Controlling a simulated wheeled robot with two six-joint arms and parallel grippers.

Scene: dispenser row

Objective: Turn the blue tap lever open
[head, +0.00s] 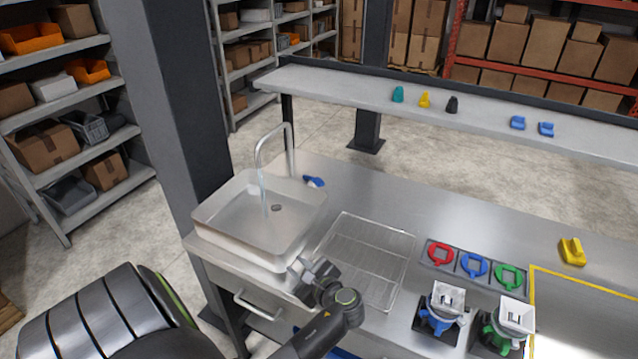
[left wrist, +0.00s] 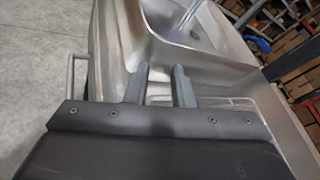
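The blue tap lever (head: 314,182) sits on the counter just right of the base of the metal tap (head: 291,150), behind the sink's right rear corner. The tap's spout arches over the sink (head: 225,225), and a thin pale-blue streak like water runs from it toward the drain. My left gripper (head: 303,269) is at the sink's front right corner, well in front of the lever and apart from it. In the left wrist view its two fingers (left wrist: 159,88) stand apart with nothing held between them. My right gripper is not in view.
A wire rack (head: 365,255) lies right of the sink. Red, blue and green rings (head: 473,265) and two dispensers (head: 443,305) stand farther right. A raised shelf (head: 450,112) with small coloured pieces runs along the back. The counter right of the lever is clear.

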